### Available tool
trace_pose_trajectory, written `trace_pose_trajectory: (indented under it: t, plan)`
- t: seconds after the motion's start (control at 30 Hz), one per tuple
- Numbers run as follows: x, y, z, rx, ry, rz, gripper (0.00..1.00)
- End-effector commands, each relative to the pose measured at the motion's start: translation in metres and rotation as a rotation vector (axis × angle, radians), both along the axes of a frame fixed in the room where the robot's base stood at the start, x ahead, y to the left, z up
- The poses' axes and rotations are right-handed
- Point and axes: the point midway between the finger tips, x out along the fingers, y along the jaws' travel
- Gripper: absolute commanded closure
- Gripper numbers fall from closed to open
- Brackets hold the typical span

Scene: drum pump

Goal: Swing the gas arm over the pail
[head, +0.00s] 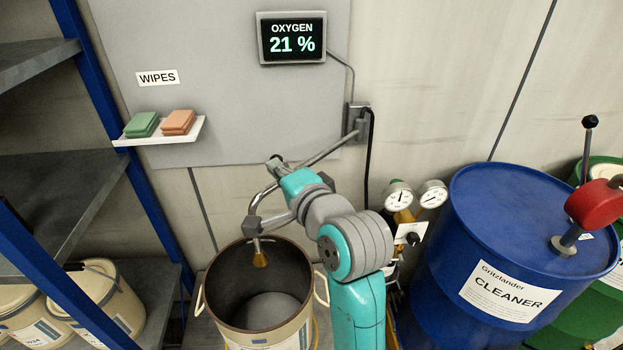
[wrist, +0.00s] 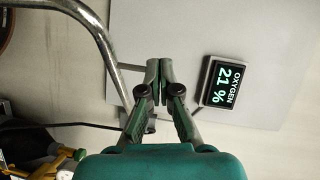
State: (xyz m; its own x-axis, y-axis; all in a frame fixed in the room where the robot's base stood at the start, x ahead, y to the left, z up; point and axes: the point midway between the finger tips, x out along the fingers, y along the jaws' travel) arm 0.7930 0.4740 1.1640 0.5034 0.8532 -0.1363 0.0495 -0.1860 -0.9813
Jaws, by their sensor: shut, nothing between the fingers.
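The gas arm (head: 333,148) is a grey metal pipe running left from a wall bracket, partly hidden behind my arm. Its bent end carries a grey block and a brass nozzle (head: 261,259), which points down and appears within the mouth of the open pail (head: 307,318). The pail is cream with a dark inside and side handles. My gripper (head: 275,160) is beside the pipe near the wall, its fingers small in the head view. In the wrist view my gripper (wrist: 158,72) is shut and empty, with the curved pipe (wrist: 103,45) to its left, apart from the fingertips.
A blue cleaner drum (head: 440,250) with a red-headed pump (head: 595,202) stands right. Gauges (head: 398,195) sit between drum and my arm. A shelf rack (head: 95,80) with cream tubs is left. The wipes ledge (head: 160,132) and oxygen display (head: 292,38) are on the wall.

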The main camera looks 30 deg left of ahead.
Motion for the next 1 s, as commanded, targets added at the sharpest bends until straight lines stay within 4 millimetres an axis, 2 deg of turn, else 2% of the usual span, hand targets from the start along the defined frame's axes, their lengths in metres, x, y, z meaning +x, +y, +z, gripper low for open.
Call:
trace_pose_trajectory:
  t: [0.13,0.4,1.0]
  plan:
    - [0.003,0.021,0.001,0.001,0.0,0.001,1.0]
    - [0.008,0.038,0.001,0.002,0.0,-0.001,1.0]
    - [0.008,0.041,0.005,0.007,-0.005,0.004,1.0]
